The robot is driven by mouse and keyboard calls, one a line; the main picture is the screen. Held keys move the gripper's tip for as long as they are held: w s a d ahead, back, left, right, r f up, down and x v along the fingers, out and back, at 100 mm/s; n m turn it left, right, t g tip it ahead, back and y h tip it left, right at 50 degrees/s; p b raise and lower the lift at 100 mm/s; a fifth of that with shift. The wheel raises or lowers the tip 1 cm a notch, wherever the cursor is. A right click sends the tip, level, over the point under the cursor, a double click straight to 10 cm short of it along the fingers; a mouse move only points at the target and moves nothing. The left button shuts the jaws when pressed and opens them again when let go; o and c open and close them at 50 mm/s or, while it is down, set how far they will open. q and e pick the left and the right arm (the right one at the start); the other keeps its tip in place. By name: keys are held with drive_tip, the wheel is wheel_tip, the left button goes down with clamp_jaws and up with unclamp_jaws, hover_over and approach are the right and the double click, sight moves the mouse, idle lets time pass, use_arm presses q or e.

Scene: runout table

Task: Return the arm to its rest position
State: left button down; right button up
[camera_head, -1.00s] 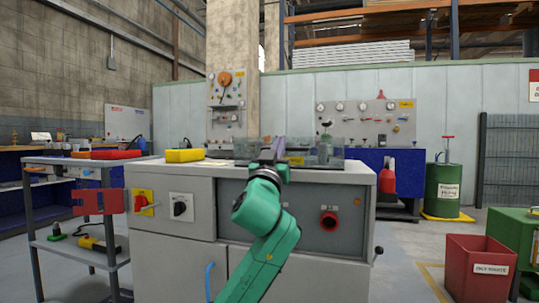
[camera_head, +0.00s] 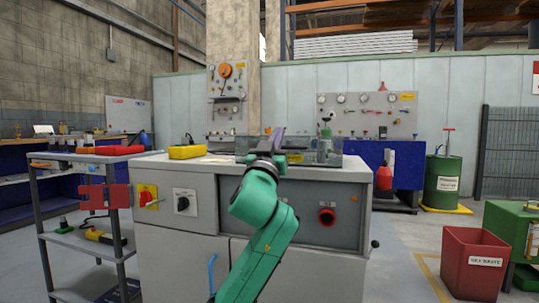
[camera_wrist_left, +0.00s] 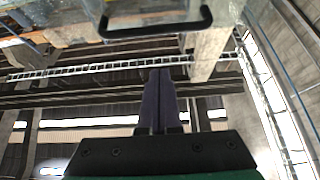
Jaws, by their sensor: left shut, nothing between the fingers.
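My left arm is green and reaches up in front of the grey test cabinet (camera_head: 335,285). My left gripper (camera_head: 279,136) points up and away at about the height of the cabinet top, in front of the clear-walled box (camera_head: 350,158). Its dark purple fingers are closed together with nothing between them. In the left wrist view the gripper (camera_wrist_left: 158,75) also shows shut and empty, with a black handle (camera_wrist_left: 155,30) beyond its tips. My right gripper is not in view.
The cabinet top carries a yellow case (camera_head: 187,152) at the left. A grey shelf trolley (camera_head: 75,240) stands left of the cabinet. A red waste bin (camera_head: 473,265) and a green drum (camera_head: 442,185) stand at the right. Open floor lies between the cabinet and the bin.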

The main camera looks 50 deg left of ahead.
use_arm(q)
drive_tip(key=v, duration=0.8)
drive_tip(key=shift+f, duration=0.15)
drive_tip(key=shift+s+d, duration=0.1)
